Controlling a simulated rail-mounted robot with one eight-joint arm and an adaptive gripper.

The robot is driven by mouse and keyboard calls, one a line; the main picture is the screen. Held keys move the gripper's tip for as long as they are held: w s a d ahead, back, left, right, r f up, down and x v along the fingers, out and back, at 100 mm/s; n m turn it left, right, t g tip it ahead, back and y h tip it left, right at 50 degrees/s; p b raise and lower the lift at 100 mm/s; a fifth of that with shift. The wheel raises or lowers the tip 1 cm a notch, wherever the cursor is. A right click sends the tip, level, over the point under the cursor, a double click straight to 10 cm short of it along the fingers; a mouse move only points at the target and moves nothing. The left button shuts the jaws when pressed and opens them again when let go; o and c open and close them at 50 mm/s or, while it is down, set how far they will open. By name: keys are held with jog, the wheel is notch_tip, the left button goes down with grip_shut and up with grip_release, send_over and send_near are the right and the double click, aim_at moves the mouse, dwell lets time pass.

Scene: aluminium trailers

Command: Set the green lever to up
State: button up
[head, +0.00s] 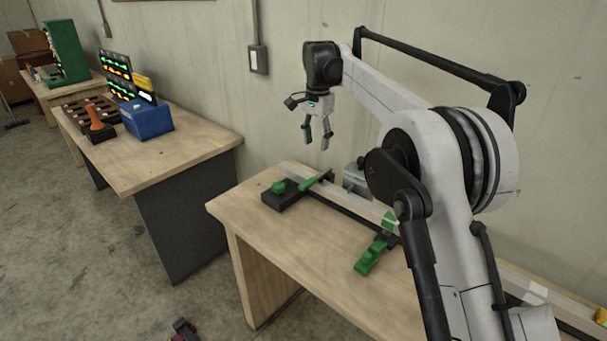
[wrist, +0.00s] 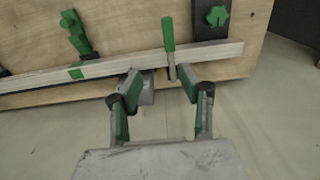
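The green lever (head: 309,184) is a slim green handle at the far end of the near workbench, beside a black block with a green knob (head: 278,187). In the wrist view the lever (wrist: 168,34) has a metal lower part that crosses a long pale bar (wrist: 120,65). The star-shaped green knob (wrist: 217,16) is to its right. My gripper (head: 316,143) is open and empty, above the bench and apart from the lever. In the wrist view its two fingers (wrist: 157,88) are spread, just below the bar, with the lever ahead between them and toward the right finger.
A green clamp (head: 369,258) sits on the near bench (head: 300,240) along the bar. The wall is close behind. A second bench (head: 185,152) at left holds a blue box (head: 147,118) and an orange-handled thing (head: 96,118). The near bench's left front is clear.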

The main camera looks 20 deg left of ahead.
aim_at(308, 182)
jog(key=f, duration=0.5)
jog(key=a+f+p, duration=0.1)
jog(key=f, duration=0.4)
jog(key=a+f, duration=0.1)
jog(key=f, duration=0.4)
jog(key=shift+a, duration=0.2)
grip_shut()
